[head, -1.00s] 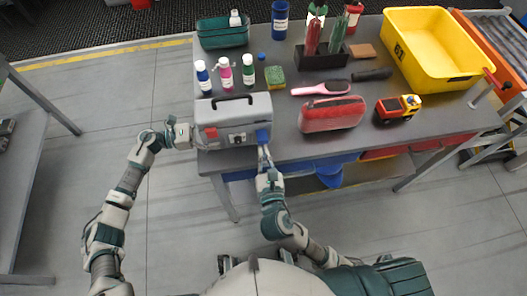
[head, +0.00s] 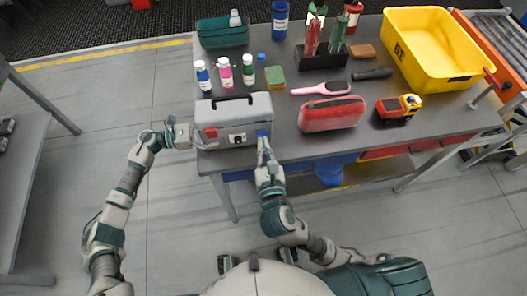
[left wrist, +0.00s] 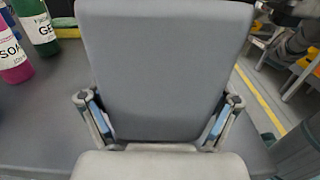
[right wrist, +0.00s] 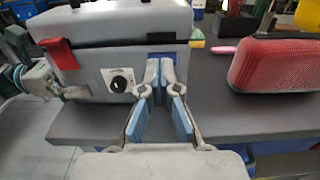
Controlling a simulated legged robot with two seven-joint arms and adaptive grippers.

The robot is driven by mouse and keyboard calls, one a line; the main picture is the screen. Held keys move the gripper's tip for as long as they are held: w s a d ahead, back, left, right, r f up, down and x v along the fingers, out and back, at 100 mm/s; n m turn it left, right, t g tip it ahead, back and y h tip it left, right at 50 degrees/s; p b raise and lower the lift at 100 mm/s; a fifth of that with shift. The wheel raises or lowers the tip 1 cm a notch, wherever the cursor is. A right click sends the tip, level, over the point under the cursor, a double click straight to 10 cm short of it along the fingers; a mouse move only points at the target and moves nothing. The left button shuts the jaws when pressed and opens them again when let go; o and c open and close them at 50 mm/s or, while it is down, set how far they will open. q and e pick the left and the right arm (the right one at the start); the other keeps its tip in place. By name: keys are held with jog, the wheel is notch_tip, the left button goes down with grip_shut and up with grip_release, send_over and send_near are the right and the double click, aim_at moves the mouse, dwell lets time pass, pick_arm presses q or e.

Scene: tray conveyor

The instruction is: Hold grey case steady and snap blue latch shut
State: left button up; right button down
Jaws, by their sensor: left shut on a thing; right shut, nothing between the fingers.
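The grey case (head: 235,106) stands on the table near its front edge, with its dark handle up and lid down. The blue latch (head: 263,132) is at the right of its front face, partly hidden by my right gripper (head: 262,143). The right wrist view shows the blue latch (right wrist: 161,57) directly behind the fingertips, which are together, empty and at or touching it. I cannot tell whether the latch is fully flat. My left gripper (head: 192,136) is shut on the case's left end. In the left wrist view its fingers grip both sides of the case (left wrist: 160,65).
Several bottles (head: 225,74) stand behind the case. A red pouch (head: 331,115) lies to its right, with a toy truck (head: 397,107) and yellow bin (head: 432,48) farther right.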

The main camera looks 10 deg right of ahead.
jog(key=shift+w+r, duration=0.4)
jog(key=shift+r, duration=0.25)
jog(key=shift+w+r, duration=0.4)
jog(key=shift+r, duration=0.25)
notch_tip(320, 180, up, 10)
send_over(259, 120)
jog(key=s, duration=0.6)
jog(key=shift+w, duration=0.25)
pick_arm(q)
jog(key=o, duration=1.6)
jog(key=shift+c, duration=0.2)
pick_arm(e)
jog(key=shift+f, duration=0.1)
